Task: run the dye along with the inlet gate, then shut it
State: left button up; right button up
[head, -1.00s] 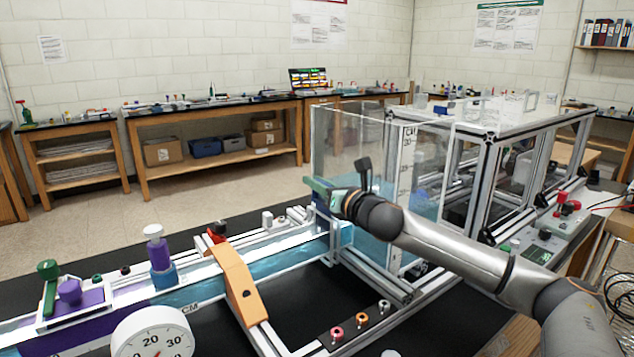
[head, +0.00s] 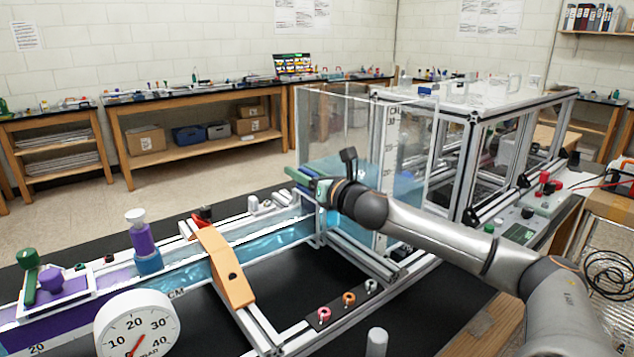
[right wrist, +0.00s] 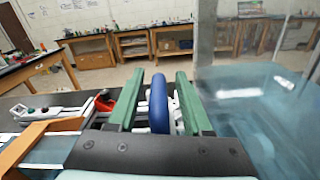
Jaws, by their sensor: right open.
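A clear water channel (head: 262,243) runs from the tall clear tank (head: 340,135) towards the lower left. Its water is blue near the tank and purple (head: 45,330) at the left end. My right gripper (head: 303,179) is at the tank end of the channel. In the right wrist view its green fingers (right wrist: 158,100) are open, one on each side of an upright blue handle (right wrist: 158,106), apparently the inlet gate's. Gaps show beside the handle. The gate's lower part is hidden. A purple bottle (head: 142,240) with a white cap stands over the channel. My left gripper is not in view.
An orange bridge piece (head: 228,268) crosses the channel. A round dial (head: 137,327) and a green lever (head: 29,278) are at the left. Several small ringed knobs (head: 348,298) sit on the near rail. The black tabletop (head: 290,278) inside the frame is bare.

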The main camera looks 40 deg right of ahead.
jog(key=shift+s+f+b, duration=0.2)
jog(key=shift+s+b, duration=0.25)
jog(key=shift+s, duration=0.2)
jog(key=shift+s+a+b, duration=0.1)
jog(key=shift+s+b, duration=0.25)
jog(key=shift+s+a+r+p, duration=0.35)
jog(key=shift+a+p, duration=0.2)
jog(key=shift+p, duration=0.7)
jog(key=shift+s+p, duration=0.3)
jog(key=shift+p, duration=0.05)
jog(key=shift+s+p, duration=0.25)
jog(key=shift+p, duration=0.1)
jog(key=shift+s+d+f, duration=0.25)
jog(key=shift+s+d, duration=0.05)
jog(key=shift+s, duration=0.75)
jog(key=s, duration=0.1)
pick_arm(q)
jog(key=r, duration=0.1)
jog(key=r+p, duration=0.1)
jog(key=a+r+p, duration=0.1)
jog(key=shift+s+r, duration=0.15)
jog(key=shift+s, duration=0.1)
pick_arm(e)
send_near(311, 175)
jog(key=shift+w+d+f, duration=0.15)
jog(key=shift+w+f, duration=0.1)
jog(key=shift+w, duration=0.2)
jog(key=shift+w+d+f, duration=0.2)
jog(key=shift+w, duration=0.25)
